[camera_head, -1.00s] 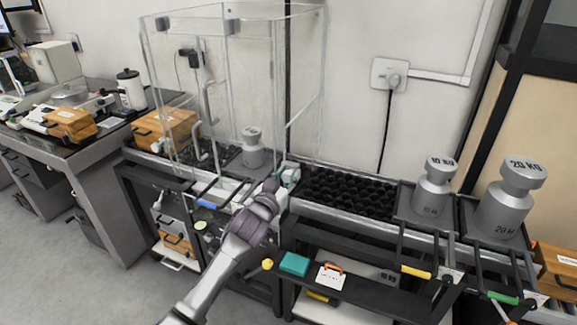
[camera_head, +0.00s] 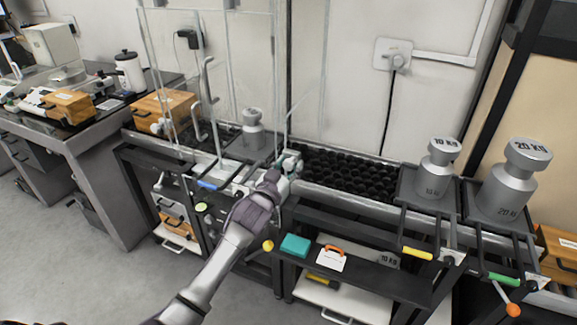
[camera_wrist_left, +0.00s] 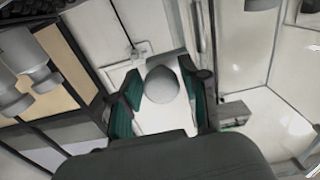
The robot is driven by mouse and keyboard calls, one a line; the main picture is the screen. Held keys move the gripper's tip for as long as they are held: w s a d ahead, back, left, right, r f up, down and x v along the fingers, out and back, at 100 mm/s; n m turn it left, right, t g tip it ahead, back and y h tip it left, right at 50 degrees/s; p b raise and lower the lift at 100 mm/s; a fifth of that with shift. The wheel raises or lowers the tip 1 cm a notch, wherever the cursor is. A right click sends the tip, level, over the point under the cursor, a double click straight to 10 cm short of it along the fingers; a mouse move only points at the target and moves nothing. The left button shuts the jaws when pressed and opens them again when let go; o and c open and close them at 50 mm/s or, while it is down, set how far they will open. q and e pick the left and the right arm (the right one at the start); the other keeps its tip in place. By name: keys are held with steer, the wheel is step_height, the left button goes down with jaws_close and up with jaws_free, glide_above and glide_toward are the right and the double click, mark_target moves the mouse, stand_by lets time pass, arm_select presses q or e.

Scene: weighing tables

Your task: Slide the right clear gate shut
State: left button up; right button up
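The clear enclosure stands at the back left in the head view. Its right clear gate (camera_head: 306,80) is a faint upright pane with thin edges, and how far it is open is hard to tell. My left gripper (camera_head: 291,163) is at the low front end of this gate, over the bench's front edge. In the left wrist view, the green-padded fingers (camera_wrist_left: 161,85) have a round grey knob (camera_wrist_left: 162,82) between them and appear to touch it on both sides. The knob's attachment is hidden. My right gripper is not in view.
A grey weight (camera_head: 253,130) stands inside the enclosure. A black bumpy mat (camera_head: 345,172) lies right of my gripper. The 10 KG weight (camera_head: 436,170) and 20 KG weight (camera_head: 511,185) stand farther right. Coloured handles, including a yellow one (camera_head: 417,253), stick out in front.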

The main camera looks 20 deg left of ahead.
arm_select(q)
steer(key=shift+s, duration=0.15)
steer(key=s, duration=1.1)
steer(key=shift+s+a, duration=0.25)
steer(key=shift+s, duration=0.15)
steer(key=s+f+g+p, duration=0.1)
steer(key=s+f+g, duration=0.25)
steer(key=f, duration=0.75)
steer(key=s+f+g+p, duration=0.15)
steer(key=s+f, duration=0.35)
steer(key=f, duration=0.7)
steer(key=s+f+g+p, duration=0.1)
steer(key=s+f+g, duration=0.35)
steer(key=f, duration=0.65)
steer(key=s+d+f+g, duration=0.1)
steer(key=s+f, duration=0.4)
steer(key=s, duration=0.7)
steer(key=s+d+f+m+g+p, duration=0.1)
steer(key=s+f+g, duration=0.3)
steer(key=s, duration=0.8)
steer(key=s+f+m+g+p, duration=0.1)
steer(key=s+f+g, duration=0.1)
steer(key=s+f, duration=0.6)
steer(key=s, duration=0.4)
steer(key=shift+d+f+y, duration=0.25)
steer(key=shift+d+y, duration=0.05)
steer(key=shift+d, duration=0.1)
steer(key=shift+g, duration=0.25)
